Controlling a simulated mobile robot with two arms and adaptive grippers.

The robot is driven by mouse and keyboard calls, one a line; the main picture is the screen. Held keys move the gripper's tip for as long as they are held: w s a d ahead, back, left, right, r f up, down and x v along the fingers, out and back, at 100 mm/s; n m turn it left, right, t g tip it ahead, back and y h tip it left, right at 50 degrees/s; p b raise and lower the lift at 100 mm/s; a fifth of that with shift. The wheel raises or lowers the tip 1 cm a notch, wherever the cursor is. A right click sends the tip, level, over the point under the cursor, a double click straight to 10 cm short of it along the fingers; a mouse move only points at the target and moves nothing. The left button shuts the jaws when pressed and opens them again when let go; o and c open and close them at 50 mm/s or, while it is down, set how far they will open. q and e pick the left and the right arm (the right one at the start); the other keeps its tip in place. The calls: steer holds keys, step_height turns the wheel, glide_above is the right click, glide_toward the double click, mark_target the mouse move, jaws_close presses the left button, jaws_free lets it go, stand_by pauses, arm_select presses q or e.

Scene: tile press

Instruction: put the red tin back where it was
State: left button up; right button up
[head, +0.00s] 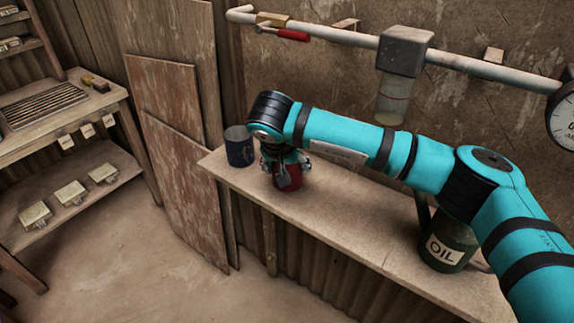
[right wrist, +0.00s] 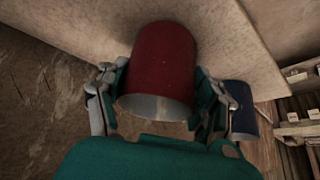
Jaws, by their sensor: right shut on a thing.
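The red tin (head: 289,179) is at the left part of the narrow wall shelf in the head view, partly hidden by my right gripper (head: 285,166). In the right wrist view the red tin (right wrist: 163,65) sits between the two fingers of my right gripper (right wrist: 160,100), its pale open rim towards the camera. The fingers are closed on its sides. I cannot tell whether its base touches the shelf. My left gripper is not in view.
A dark blue tin (head: 239,148) stands on the shelf (head: 345,215) just left of the red tin; it also shows in the right wrist view (right wrist: 242,108). An oil can (head: 446,245) stands at the right. A pipe (head: 340,36) runs above. The shelf's middle is clear.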

steer(key=shift+f+b, duration=0.2)
steer(key=shift+b, duration=0.1)
steer(key=o, duration=1.4)
steer(key=shift+o, duration=0.2)
steer(key=shift+r, duration=0.15)
steer(key=shift+s+r+p, duration=0.1)
steer(key=shift+r+p, duration=0.15)
steer(key=shift+p, duration=0.05)
steer(key=b+v, duration=0.1)
steer(key=v, duration=1)
steer(key=shift+s+r, duration=0.2)
steer(key=shift+r, duration=0.1)
